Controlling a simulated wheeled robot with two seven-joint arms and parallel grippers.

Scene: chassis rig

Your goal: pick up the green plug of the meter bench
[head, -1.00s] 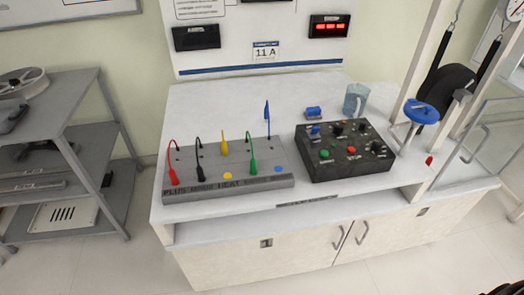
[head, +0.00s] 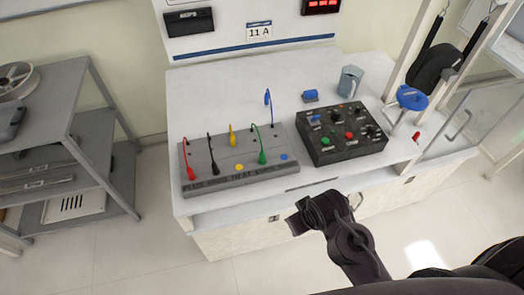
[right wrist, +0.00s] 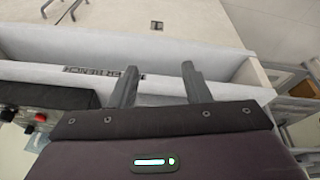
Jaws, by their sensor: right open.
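The green plug (head: 262,157) stands on the grey sloped board (head: 215,181) of the meter bench, at its right part, with a green lead looping up behind it. Red (head: 190,172), black (head: 214,168) and yellow (head: 232,137) plugs stand to its left. My right gripper (head: 294,216) is in front of the bench's front edge, below and to the right of the green plug and apart from it. In the right wrist view its two fingers (right wrist: 160,82) are spread with nothing between them. The green plug is not visible there. My left gripper is not in view.
A black control box (head: 342,146) with knobs sits right of the board. Behind it are a blue block (head: 310,96) and a grey-blue jug (head: 350,79). A blue-topped stand (head: 410,99) is at the right. A grey shelf (head: 60,110) stands left.

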